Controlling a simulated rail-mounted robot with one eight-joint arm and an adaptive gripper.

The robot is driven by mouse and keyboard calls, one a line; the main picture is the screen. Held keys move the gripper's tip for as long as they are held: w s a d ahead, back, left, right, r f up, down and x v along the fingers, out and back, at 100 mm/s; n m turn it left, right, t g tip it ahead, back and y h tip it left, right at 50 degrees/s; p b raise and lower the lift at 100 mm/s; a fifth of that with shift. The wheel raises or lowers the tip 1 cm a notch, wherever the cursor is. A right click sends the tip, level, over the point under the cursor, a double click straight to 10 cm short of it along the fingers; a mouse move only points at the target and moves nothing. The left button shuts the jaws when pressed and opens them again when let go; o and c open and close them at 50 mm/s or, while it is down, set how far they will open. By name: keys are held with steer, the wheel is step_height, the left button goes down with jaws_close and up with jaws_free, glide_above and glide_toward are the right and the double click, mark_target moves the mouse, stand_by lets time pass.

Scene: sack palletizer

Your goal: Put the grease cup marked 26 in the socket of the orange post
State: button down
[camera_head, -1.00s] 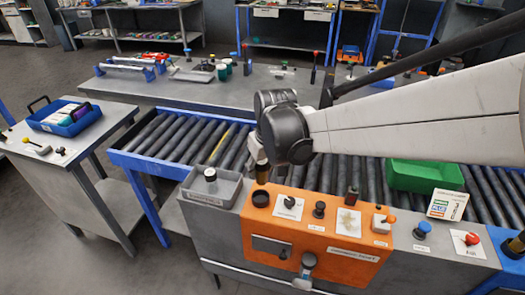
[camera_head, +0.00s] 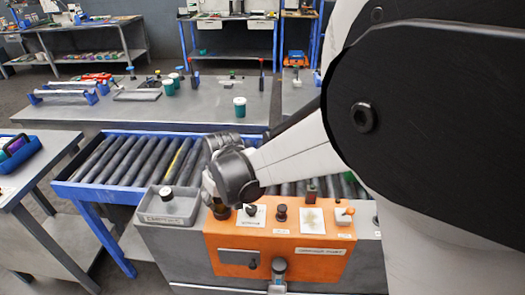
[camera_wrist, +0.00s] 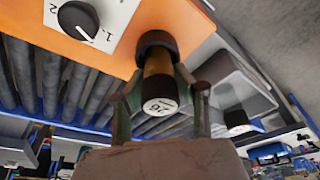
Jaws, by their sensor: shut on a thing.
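The grease cup marked 26 (camera_wrist: 160,105) has a brass-coloured body and a dark end with a white face reading 26. My gripper (camera_wrist: 158,108) is shut on it, one finger on each side, in the wrist view. The cup's far end meets the black ring socket (camera_wrist: 157,42) on the orange post (camera_wrist: 115,50); how deep it sits I cannot tell. In the head view my gripper (camera_head: 220,198) is low over the left end of the orange post (camera_head: 290,240), and my wrist hides most of the cup and socket.
A grey tray (camera_head: 150,215) with a white-topped dark cup (camera_head: 167,193) stands just left of the post. A dial (camera_wrist: 78,20) and several knobs are on the post's top beside the socket. A roller conveyor (camera_head: 120,160) runs behind.

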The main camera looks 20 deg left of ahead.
mark_target(225, 214)
steer(key=c, duration=1.3)
jaws_free()
steer(key=shift+f, duration=0.1)
steer(key=p+v, duration=0.6)
steer(key=v, duration=0.6)
steer(key=shift+s+r, duration=0.25)
